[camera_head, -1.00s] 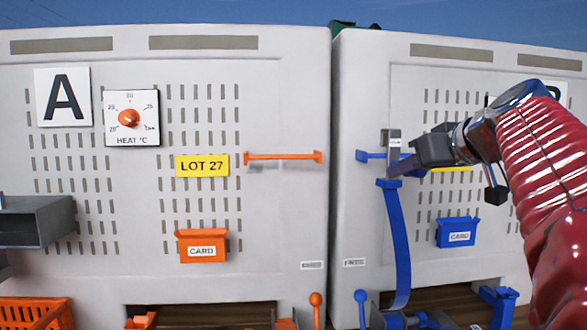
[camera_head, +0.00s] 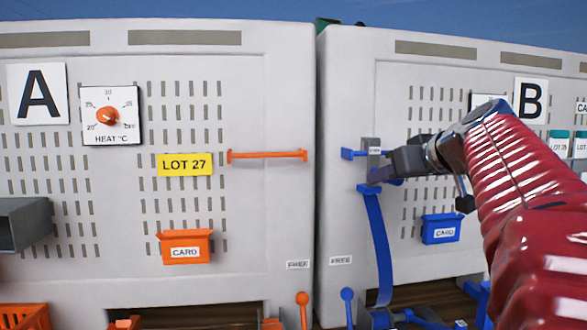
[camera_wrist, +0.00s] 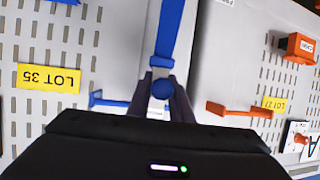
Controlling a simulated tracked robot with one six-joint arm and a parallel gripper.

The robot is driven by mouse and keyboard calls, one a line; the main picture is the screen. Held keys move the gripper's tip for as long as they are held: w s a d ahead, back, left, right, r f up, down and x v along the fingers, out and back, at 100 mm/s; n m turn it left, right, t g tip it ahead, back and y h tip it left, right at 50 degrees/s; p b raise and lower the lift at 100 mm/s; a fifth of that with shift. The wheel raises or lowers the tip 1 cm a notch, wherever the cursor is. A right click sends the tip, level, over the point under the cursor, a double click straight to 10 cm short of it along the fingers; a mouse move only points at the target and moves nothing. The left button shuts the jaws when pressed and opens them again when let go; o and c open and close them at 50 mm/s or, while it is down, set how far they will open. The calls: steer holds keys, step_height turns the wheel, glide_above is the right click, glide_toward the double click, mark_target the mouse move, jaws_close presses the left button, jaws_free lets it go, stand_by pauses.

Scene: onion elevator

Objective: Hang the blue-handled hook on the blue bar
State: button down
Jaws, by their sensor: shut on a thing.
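The blue-handled hook has a grey upper piece (camera_head: 371,146) and a long blue handle (camera_head: 377,235) hanging below it. My gripper (camera_head: 378,172) is shut on it near the top of the handle. In the wrist view the blue handle (camera_wrist: 170,32) runs up from between my fingers (camera_wrist: 162,92). The blue bar (camera_head: 349,153) is on the right panel; its left end shows just left of the grey piece, and my gripper hides much of the rest. The bar also shows in the wrist view (camera_wrist: 106,102). I cannot tell whether the hook rests on the bar.
A blue card holder (camera_head: 440,229) is right of the handle. The left panel carries an orange bar (camera_head: 267,156), a yellow LOT 27 label (camera_head: 185,164) and an orange card holder (camera_head: 186,247). Blue levers (camera_head: 347,300) stand below. A gap separates the panels.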

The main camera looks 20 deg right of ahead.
steer(key=shift+f, duration=0.75)
steer(key=c, duration=1.5)
jaws_free()
steer(key=v, duration=1.3)
steer(key=shift+s+r, duration=0.2)
steer(key=shift+s, duration=0.15)
